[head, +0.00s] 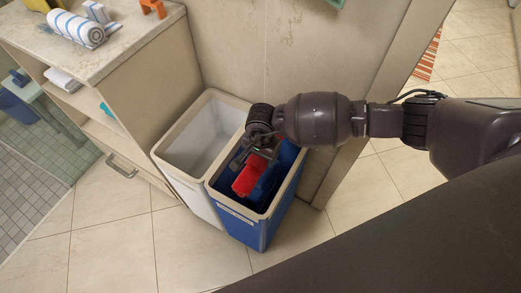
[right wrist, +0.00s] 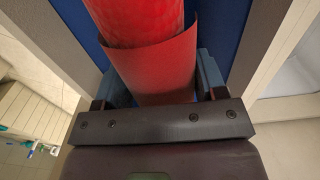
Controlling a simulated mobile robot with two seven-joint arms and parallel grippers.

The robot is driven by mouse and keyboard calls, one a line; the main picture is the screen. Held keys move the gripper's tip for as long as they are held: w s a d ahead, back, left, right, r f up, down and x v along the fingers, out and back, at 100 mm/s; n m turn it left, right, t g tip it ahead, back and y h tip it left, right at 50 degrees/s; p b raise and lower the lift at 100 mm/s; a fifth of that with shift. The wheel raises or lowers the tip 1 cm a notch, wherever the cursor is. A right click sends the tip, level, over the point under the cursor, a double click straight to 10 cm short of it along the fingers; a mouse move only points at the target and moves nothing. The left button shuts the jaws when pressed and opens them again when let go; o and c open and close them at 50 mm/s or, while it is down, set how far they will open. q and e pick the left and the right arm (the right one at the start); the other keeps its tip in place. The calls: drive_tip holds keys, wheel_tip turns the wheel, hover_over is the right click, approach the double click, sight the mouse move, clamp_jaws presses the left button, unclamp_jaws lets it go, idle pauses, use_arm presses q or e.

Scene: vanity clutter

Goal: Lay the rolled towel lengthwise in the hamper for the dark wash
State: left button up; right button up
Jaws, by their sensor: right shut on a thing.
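A red rolled towel (head: 249,176) is inside the mouth of the blue hamper (head: 236,226), its visible end low in the opening. Its length appears to run along the hamper's long side. My right gripper (head: 263,153) reaches into the hamper and is shut on the towel. In the right wrist view the red towel (right wrist: 150,60) lies between the two fingers (right wrist: 164,82), with blue on both sides. Whether it touches the hamper's bottom is hidden. The small front label is too small to read. My left gripper is out of view.
A white hamper (head: 169,155) with an empty-looking inside stands directly left of the blue one. A counter (head: 112,62) with a striped blue-and-white towel roll (head: 77,28) is at upper left. A wall is behind; tiled floor (head: 110,240) is clear in front.

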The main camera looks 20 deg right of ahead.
drive_tip(key=shift+f+b, duration=0.4)
drive_tip(key=shift+f, duration=0.85)
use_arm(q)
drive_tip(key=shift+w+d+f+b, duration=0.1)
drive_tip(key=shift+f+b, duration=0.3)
use_arm(e)
drive_tip(key=shift+f, duration=0.95)
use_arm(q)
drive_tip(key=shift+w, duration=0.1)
use_arm(e)
drive_tip(key=o, duration=1.1)
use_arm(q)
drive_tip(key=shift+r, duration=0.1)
use_arm(e)
drive_tip(key=shift+r, duration=0.1)
